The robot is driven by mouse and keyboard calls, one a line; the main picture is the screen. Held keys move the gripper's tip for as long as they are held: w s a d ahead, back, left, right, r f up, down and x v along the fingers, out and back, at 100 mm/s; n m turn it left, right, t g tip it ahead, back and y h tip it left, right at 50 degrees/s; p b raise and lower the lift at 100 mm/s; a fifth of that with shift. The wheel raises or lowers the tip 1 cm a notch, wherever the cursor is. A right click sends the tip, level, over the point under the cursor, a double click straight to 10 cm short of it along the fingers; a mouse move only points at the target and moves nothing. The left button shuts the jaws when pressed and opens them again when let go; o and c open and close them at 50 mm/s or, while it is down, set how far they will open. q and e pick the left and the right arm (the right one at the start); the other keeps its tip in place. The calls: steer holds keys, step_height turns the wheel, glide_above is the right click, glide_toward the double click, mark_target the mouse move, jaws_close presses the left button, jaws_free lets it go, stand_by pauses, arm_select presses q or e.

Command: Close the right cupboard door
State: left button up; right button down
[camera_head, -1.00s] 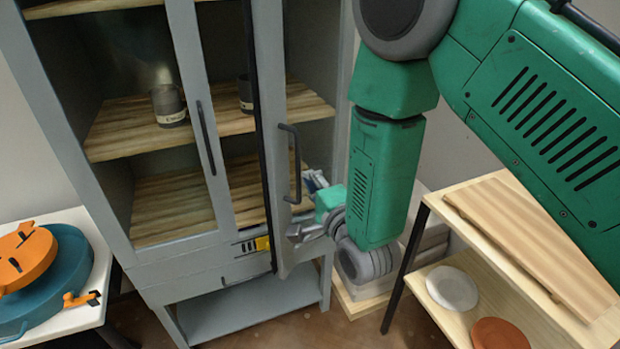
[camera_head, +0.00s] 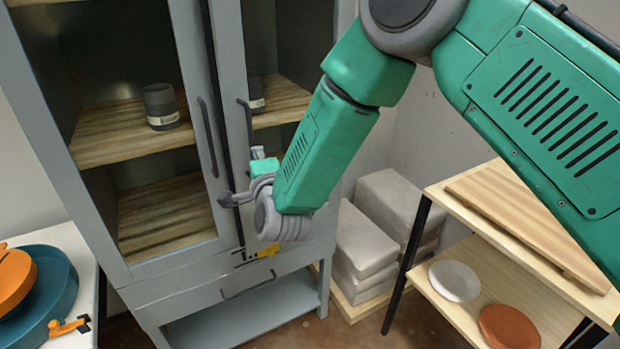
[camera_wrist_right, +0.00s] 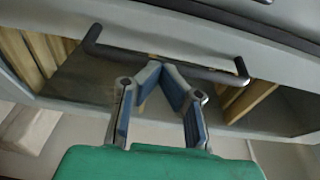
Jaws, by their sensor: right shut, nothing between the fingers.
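The grey cupboard (camera_head: 60,170) has two glazed doors. The right door (camera_head: 232,90) stands almost flush with the left door (camera_head: 185,90), with a narrow dark gap between their edges. My right gripper (camera_head: 230,200) is at the lower end of the right door's dark handle (camera_head: 247,125). In the right wrist view, the fingertips (camera_wrist_right: 165,68) meet at the handle bar (camera_wrist_right: 150,58), shut with nothing between them. They look to be against or very near the bar; contact is unclear. My forearm hides the lower right part of the right door. My left gripper is not in view.
Dark cups (camera_head: 161,106) stand on the cupboard shelf. A drawer with a handle (camera_head: 248,288) lies below the doors. Pale blocks (camera_head: 365,245) are stacked on the right, beside a wooden rack (camera_head: 450,290) with plates. A white table (camera_head: 75,245) with a blue-and-orange item stands at left.

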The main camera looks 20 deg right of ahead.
mark_target(239, 144)
steer(key=shift+m+h, duration=0.4)
steer(key=shift+h, duration=0.2)
steer(key=w, duration=0.1)
steer(key=w+a+b, duration=0.1)
steer(key=w, duration=0.1)
steer(key=shift+w+a+b, duration=0.35)
steer(key=shift+w+a+r, duration=0.1)
steer(key=shift+w+r, duration=0.05)
steer(key=shift+w, duration=0.1)
steer(key=shift+w+a+b, duration=0.15)
steer(key=shift+w+b, duration=0.15)
steer(key=shift+w, duration=0.25)
steer(key=shift+a+r, duration=0.1)
